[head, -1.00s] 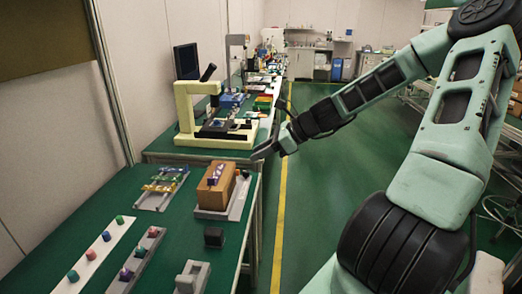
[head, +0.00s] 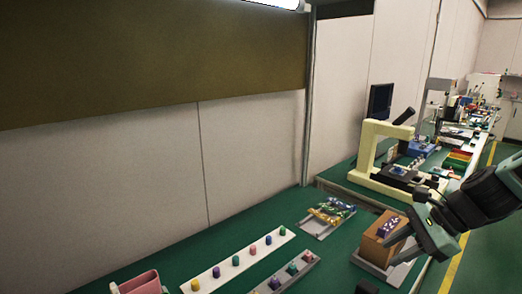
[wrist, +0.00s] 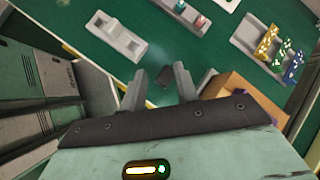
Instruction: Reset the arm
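My gripper (head: 393,252) is at the lower right of the head view, over the front edge of the green bench, in front of a brown block (head: 382,236) with a purple piece on top. In the wrist view my gripper (wrist: 158,88) has its two fingers spread apart with nothing held between them. A small dark block (wrist: 165,77) shows beyond the gap, lower down on the bench. The brown block's edge (wrist: 236,86) is at the right of the wrist view.
A white strip (head: 243,258) and a grey strip (head: 290,274) carry coloured pegs. A tray of coloured clips (head: 328,217) and a pink container (head: 140,284) are on the bench. A cream machine (head: 366,155) stands behind. The green floor (head: 490,265) at the right is clear.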

